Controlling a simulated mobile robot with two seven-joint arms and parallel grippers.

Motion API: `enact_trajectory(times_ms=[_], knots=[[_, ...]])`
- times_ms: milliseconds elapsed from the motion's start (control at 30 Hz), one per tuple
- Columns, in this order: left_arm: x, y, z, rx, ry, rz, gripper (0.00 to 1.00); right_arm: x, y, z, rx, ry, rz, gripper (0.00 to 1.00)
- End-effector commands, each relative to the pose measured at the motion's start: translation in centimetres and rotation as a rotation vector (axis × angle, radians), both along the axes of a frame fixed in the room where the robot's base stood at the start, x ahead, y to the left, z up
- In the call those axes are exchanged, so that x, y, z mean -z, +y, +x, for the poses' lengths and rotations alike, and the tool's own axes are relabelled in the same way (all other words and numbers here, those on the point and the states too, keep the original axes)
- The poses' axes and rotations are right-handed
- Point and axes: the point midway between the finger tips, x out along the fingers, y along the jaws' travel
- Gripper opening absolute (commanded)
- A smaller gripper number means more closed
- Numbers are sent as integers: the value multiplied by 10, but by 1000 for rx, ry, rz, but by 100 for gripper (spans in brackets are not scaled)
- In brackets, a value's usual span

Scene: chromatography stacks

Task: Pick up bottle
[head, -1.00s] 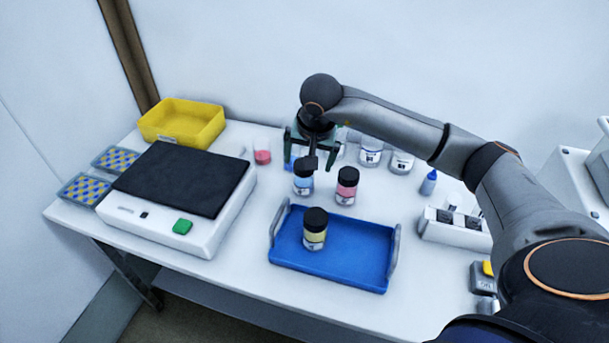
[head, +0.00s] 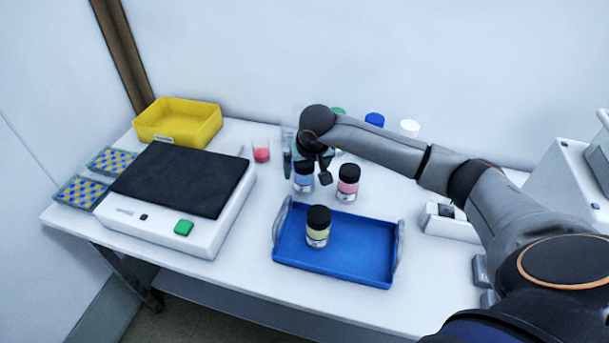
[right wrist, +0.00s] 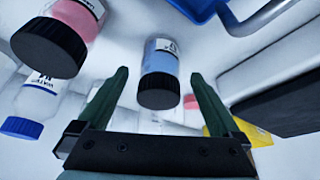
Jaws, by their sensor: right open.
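A bottle with blue contents and a black cap (head: 304,181) stands on the table behind the tray. In the right wrist view the blue bottle (right wrist: 161,72) is between the two open fingers, ahead of the palm. My right gripper (head: 308,172) is open, lowered at the blue bottle and partly hiding it; its fingers also show in the right wrist view (right wrist: 158,95). A pink bottle (head: 347,183) stands just to the right, and it also shows in the right wrist view (right wrist: 62,35). A yellow bottle (head: 317,228) stands in the blue tray (head: 365,272). My left gripper is out of view.
A scale-like device with a black top (head: 180,180) stands at left, with a yellow bin (head: 180,128) behind it. A beaker with red contents (head: 261,151) is left of the gripper. Several capped bottles stand behind my right arm, partly hidden.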

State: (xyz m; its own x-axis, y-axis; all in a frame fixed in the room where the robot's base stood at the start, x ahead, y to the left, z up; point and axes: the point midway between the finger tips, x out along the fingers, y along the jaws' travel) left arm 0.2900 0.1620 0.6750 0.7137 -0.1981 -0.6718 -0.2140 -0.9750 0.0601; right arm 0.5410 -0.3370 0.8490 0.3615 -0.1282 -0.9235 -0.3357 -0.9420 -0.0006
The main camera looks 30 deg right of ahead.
Motion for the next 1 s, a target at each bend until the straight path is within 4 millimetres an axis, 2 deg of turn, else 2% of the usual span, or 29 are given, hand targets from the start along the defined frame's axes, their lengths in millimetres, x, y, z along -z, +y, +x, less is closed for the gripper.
enact_trajectory(times_ms=[100, 267, 567, 1000], knots=[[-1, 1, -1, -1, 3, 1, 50, 18, -2, 6, 3, 4, 3, 100], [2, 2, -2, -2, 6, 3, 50, 35, -5, 13, 1, 3, 0, 100], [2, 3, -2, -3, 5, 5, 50, 38, -6, 15, 0, 0, 0, 100], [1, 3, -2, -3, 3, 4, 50, 38, -6, 15, 0, 0, -1, 50]])
